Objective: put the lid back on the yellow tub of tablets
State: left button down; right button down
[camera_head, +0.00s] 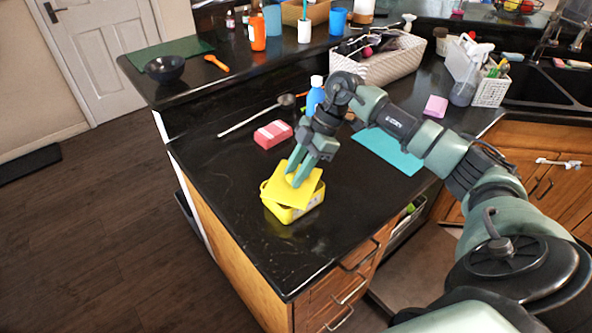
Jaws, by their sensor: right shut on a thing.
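The yellow tub (290,212) stands on the black counter near its front left corner. The yellow lid (287,190) is a flat square, tilted and turned relative to the tub, and it covers much of the tub's top. My right gripper (296,175) points down from above and is shut on the lid at its upper side. I cannot tell whether the lid touches the tub's rim. My left gripper is not in view.
A red and pink block (273,134) lies behind the tub, with a ladle (255,115) beyond it. A blue bottle (315,97) stands behind my gripper. A teal mat (389,151) lies to the right. The counter left of the tub is clear up to its edge.

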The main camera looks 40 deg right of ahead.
jog(key=shift+r+p, duration=0.1)
jog(key=shift+p, duration=0.25)
jog(key=shift+p, duration=0.35)
dwell(0.8)
jog(key=shift+f+p, duration=0.2)
jog(key=shift+p, duration=0.1)
dwell(0.9)
jog(key=shift+p, duration=0.35)
dwell(0.6)
jog(key=c, duration=0.5)
grip_release()
